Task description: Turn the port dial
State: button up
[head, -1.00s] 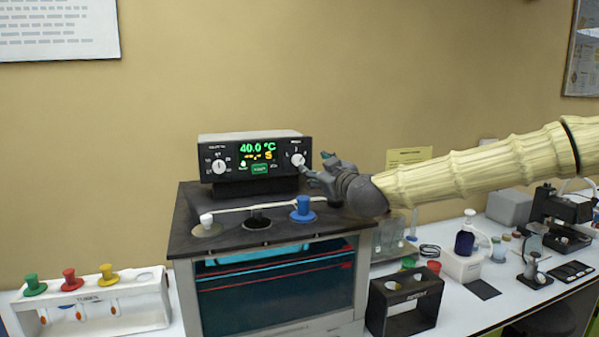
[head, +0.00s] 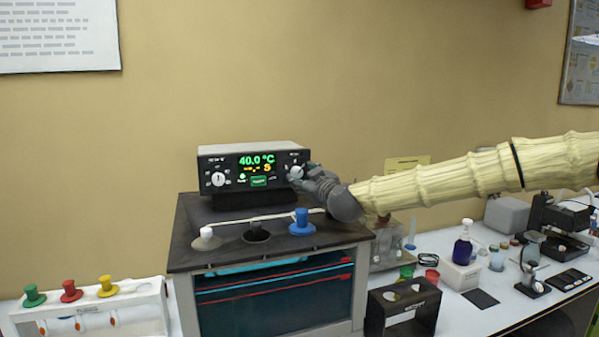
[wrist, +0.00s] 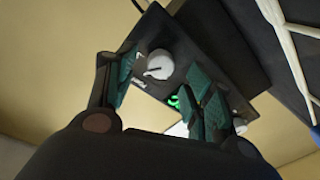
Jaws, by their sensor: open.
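A black control box (head: 252,168) with a green 40.0 °C display stands on the bath. It has a white left dial (head: 218,179) and a white right dial (head: 295,173); the labels are too small to tell which is the port dial. My gripper (head: 306,174) is at the right dial, coming from the right. In the wrist view, a white dial with a dark pointer line (wrist: 159,64) shows between and beyond the open fingers of my gripper (wrist: 158,72). I cannot tell whether the fingers touch it.
The dark bath top (head: 225,222) lies below, with a white plug (head: 206,234) and a blue plug (head: 301,215). A white rack (head: 140,314) with coloured stoppers stands left. A black rack (head: 402,313) and a blue bottle (head: 463,246) stand right.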

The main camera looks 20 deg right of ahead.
aim_at(299, 174)
jog(key=shift+w+a+p, duration=0.15)
jog(key=shift+w+p, duration=0.2)
jog(key=shift+w, duration=0.6)
jog(key=shift+w+a+p, duration=0.1)
jog(key=shift+w+p, duration=0.2)
jog(key=shift+w, duration=0.65)
jog(key=c, duration=1)
jog(key=shift+c, duration=0.2)
